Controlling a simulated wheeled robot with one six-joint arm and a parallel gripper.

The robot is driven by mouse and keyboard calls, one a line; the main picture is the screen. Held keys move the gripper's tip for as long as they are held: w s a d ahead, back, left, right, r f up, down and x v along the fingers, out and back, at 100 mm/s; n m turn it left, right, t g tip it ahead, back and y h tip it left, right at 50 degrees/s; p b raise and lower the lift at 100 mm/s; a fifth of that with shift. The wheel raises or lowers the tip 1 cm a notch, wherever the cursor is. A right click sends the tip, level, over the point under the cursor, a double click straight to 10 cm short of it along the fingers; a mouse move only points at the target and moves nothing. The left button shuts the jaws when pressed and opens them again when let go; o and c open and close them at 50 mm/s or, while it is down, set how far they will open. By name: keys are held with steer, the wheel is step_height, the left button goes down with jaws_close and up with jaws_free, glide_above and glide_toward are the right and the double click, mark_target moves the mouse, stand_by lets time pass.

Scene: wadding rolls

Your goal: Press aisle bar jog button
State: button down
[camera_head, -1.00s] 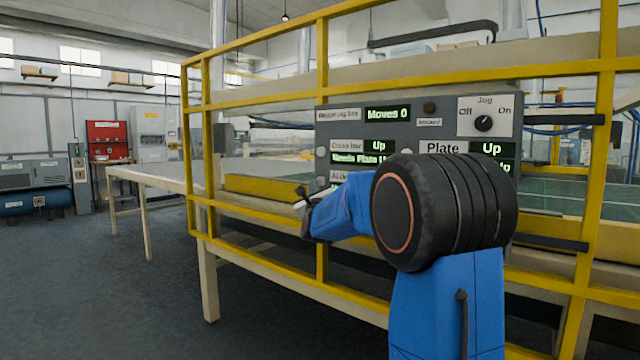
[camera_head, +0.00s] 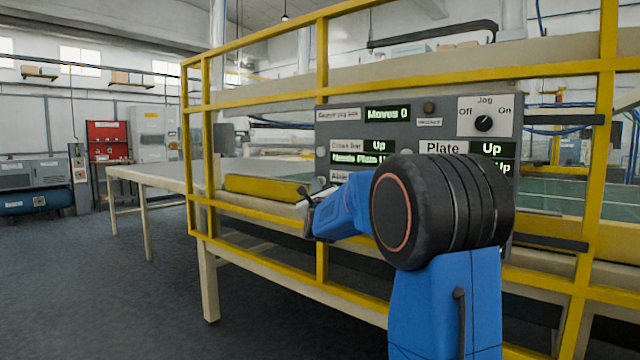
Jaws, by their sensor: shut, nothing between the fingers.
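A label partly hidden by my arm (camera_head: 339,177) seems to start with "Ai". Small pale round buttons show at the panel's left edge, one beside the cross bar row (camera_head: 321,151) and one beside the lower label (camera_head: 322,181). My gripper (camera_head: 304,197) is shut and empty, left of and below that lower button in the picture. Its gap in depth to the panel is unclear. My arm hides the panel's lower part.
A long pale table (camera_head: 150,172) stands at left. The floor at left is clear.

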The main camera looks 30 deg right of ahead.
steer(key=shift+w+d, duration=0.15)
steer(key=shift+d, duration=0.3)
stand_by(0.6)
stand_by(0.4)
steer(key=shift+s+a, duration=0.35)
steer(key=shift+a, duration=0.5)
steer(key=shift+s+a, duration=0.3)
steer(key=shift+a, duration=0.5)
steer(key=shift+s+a, duration=0.25)
steer(key=shift+a, duration=0.5)
steer(key=shift+s+a, duration=0.3)
steer(key=shift+a, duration=0.5)
